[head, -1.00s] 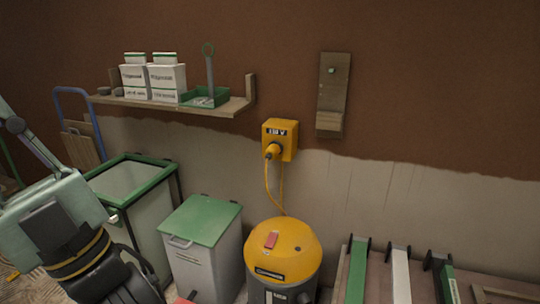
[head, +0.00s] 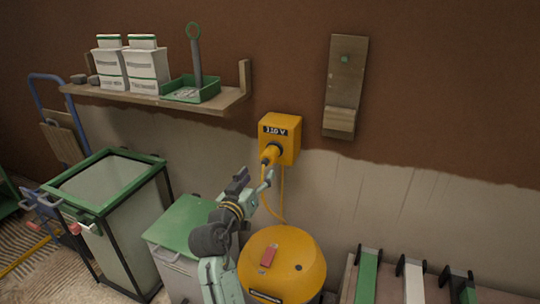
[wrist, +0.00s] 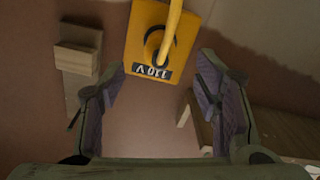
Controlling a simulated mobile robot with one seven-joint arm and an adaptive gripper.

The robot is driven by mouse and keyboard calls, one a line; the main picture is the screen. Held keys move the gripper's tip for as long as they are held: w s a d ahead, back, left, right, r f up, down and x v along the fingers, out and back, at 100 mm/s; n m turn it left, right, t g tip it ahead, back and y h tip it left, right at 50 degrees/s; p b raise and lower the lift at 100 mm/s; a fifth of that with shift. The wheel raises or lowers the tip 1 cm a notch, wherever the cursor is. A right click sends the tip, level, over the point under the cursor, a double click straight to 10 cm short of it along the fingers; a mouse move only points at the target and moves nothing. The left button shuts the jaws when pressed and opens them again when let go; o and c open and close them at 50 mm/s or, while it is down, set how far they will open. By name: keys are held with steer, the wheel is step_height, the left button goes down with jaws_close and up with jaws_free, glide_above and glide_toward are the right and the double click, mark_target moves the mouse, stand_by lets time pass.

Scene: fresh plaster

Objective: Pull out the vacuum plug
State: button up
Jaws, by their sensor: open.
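The yellow vacuum plug (head: 269,156) sits in the yellow 110 V socket box (head: 286,138) on the wall, with its yellow cable (head: 281,200) hanging down. My gripper (head: 256,180) is open and empty, just below and in front of the plug in the head view. In the wrist view the picture is upside down. The box (wrist: 140,30) and the plug (wrist: 171,30) show at the top, beyond the open fingers (wrist: 161,72). The fingers do not appear to touch the plug. The yellow vacuum (head: 300,255) stands below, partly hidden by my arm.
A shelf (head: 225,104) with white boxes and a green tray (head: 208,92) is up left. A wooden bracket (head: 346,85) hangs right of the socket. A green-lidded bin (head: 180,222) and a green-framed bin (head: 125,215) stand left. A rack (head: 368,275) is at lower right.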

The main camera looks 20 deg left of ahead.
mark_target(269, 159)
steer(key=w+p, duration=0.2)
steer(key=w, duration=0.8)
steer(key=shift+d+r, duration=0.1)
steer(key=shift+d, duration=0.05)
steer(key=shift+s, duration=0.1)
steer(key=shift+c, duration=0.3)
jaws_close()
